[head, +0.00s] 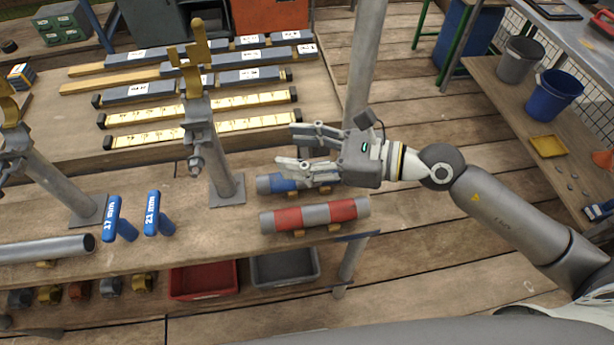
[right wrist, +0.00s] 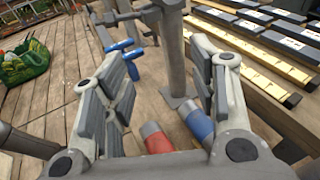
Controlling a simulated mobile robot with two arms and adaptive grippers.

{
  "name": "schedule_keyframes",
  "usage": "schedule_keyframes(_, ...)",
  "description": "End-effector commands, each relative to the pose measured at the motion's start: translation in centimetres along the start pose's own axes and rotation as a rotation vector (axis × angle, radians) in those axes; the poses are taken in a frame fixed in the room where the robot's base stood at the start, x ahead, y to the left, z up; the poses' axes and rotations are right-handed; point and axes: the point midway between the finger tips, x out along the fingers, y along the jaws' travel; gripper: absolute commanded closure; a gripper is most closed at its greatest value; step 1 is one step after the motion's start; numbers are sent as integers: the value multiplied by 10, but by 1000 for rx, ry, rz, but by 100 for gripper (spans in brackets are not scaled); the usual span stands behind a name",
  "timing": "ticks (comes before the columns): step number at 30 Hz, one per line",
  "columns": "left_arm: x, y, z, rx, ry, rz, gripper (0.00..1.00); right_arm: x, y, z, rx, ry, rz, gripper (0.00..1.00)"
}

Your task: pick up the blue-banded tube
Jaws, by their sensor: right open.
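The blue-banded tube (head: 283,185) is a grey cylinder with a blue band, lying at the right end of the wooden bench. My right gripper (head: 287,147) is open and empty and covers part of this tube in the head view. In the right wrist view the blue-banded tube (right wrist: 197,123) shows between the spread fingers of my right gripper (right wrist: 160,58), nearer the right finger. No finger visibly grips it, and the exact height above it is hard to tell. My left gripper is not in view.
A red-banded tube (head: 315,215) lies parallel, just in front. A metal post (head: 215,150) stands left of the tubes. Two blue T-handled tools (head: 112,220) (head: 153,215) stand further left. Spirit levels and yellow strips (head: 200,112) lie behind. Red and grey bins (head: 285,268) sit below.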

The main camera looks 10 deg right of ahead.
Motion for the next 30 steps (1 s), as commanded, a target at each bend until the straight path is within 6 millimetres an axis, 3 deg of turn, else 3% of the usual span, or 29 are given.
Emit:
schedule_keyframes(3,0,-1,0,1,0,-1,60,-22,-21,-60,-284,320,41,47)
schedule_keyframes(6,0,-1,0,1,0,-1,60,-50,-46,-98,-446,547,61,47)
schedule_keyframes(9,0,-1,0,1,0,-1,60,-77,-67,-121,-547,714,71,47)
schedule_keyframes(13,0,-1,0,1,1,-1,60,-97,-83,-135,-607,830,75,47)
schedule_keyframes(16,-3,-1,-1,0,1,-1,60,-96,-88,-144,-618,856,77,47)
schedule_keyframes(24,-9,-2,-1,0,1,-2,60,-69,-95,-172,-615,855,78,47)
schedule_keyframes(30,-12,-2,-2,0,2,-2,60,-61,-98,-180,-616,853,77,47)
